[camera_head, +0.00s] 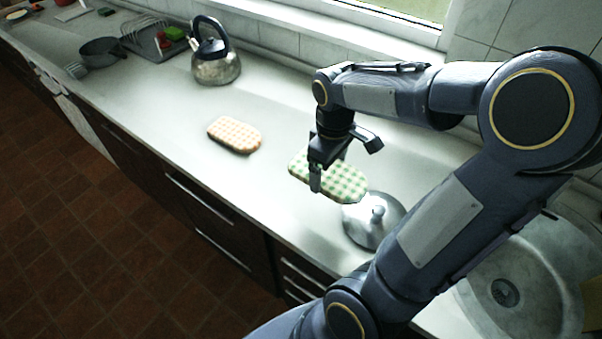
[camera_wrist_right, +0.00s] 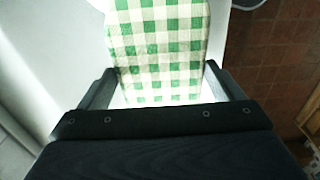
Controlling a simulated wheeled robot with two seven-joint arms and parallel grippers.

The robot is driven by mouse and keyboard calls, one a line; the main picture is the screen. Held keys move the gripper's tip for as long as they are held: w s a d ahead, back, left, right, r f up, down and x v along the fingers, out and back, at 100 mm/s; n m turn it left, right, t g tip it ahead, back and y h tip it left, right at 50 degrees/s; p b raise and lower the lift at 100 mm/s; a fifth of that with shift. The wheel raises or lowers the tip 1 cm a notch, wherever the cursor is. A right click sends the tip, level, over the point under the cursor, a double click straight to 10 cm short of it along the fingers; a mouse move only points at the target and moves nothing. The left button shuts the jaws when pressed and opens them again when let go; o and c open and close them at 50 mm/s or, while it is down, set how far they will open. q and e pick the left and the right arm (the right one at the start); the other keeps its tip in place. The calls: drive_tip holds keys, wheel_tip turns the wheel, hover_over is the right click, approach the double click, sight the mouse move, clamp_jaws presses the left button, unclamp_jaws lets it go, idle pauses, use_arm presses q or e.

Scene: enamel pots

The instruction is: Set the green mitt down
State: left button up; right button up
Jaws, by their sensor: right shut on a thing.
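The green mitt (camera_head: 345,182) is a flat, green-and-white checked pad. My right gripper (camera_head: 326,176) is shut on it, and the mitt lies level just beside the steel lid, its near right end close to the lid's rim. I cannot tell whether it touches the counter. In the right wrist view the mitt (camera_wrist_right: 158,50) sits between the two fingers (camera_wrist_right: 158,92) and stretches away from them. My left gripper is in neither view.
A steel lid with a knob (camera_head: 372,228) lies on the counter (camera_head: 285,85), near the sink (camera_head: 520,270). An orange checked mitt (camera_head: 234,135) lies to the left. A kettle (camera_head: 215,65), a grey pan (camera_head: 101,51) and a dish rack (camera_head: 150,40) stand farther back. Bare counter lies between the two mitts.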

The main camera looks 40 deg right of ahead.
drive_tip(key=w+f, duration=0.1)
drive_tip(key=w, duration=0.1)
drive_tip(key=w+f+p, duration=0.1)
drive_tip(key=w, duration=0.1)
drive_tip(key=w+d, duration=0.1)
drive_tip(key=w, duration=0.1)
drive_tip(key=shift+w+f, duration=0.4)
drive_tip(key=w+f, duration=0.1)
drive_tip(key=f, duration=0.1)
drive_tip(key=w+f, duration=0.1)
drive_tip(key=w, duration=0.1)
drive_tip(key=w+f+p, duration=0.1)
drive_tip(key=w+f, duration=0.1)
drive_tip(key=shift+d+f, duration=0.3)
drive_tip(key=shift+d, duration=0.1)
drive_tip(key=shift+w+f, duration=0.15)
drive_tip(key=shift+f, duration=0.2)
wheel_tip(320, 180, down, 3)
drive_tip(key=shift+w, duration=0.1)
